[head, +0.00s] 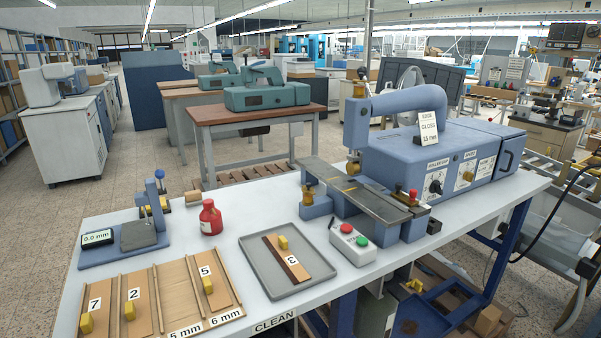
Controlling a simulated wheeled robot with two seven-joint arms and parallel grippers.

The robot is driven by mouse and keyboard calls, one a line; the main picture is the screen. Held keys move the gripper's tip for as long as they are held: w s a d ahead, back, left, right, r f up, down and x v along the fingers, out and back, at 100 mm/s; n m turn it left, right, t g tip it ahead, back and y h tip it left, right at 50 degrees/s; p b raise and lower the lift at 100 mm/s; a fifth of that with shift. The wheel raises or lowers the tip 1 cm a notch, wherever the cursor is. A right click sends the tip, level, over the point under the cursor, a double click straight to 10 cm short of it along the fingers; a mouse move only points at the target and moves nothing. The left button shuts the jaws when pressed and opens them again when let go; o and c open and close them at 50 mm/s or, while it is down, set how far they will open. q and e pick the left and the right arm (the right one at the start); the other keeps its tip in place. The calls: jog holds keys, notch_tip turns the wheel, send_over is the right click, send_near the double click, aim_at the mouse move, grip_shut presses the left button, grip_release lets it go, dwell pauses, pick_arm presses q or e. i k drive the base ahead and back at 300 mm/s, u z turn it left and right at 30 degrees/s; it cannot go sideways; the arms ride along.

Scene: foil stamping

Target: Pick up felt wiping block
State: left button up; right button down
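A small tan block (193,198) lies near the back left edge of the white table, between the gauge stand and the red bottle. It may be the felt wiping block, but it is too small for me to make out felt. Neither of my grippers shows in the head view, and nothing is seen touching this block.
The table (265,198) also holds a gauge stand (138,236), a red bottle (210,218), a grey tray (254,264) with board 3, a wooden rack (185,274) with several numbered boards, a button box (351,244) and a blue stamping machine (405,165).

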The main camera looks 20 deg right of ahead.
aim_at(193, 198)
jog(key=u, duration=2.35)
jog(key=i, duration=2.7)
jog(key=z, duration=2.5)
jog(key=i, duration=3.2)
jog(key=z, duration=0.05)
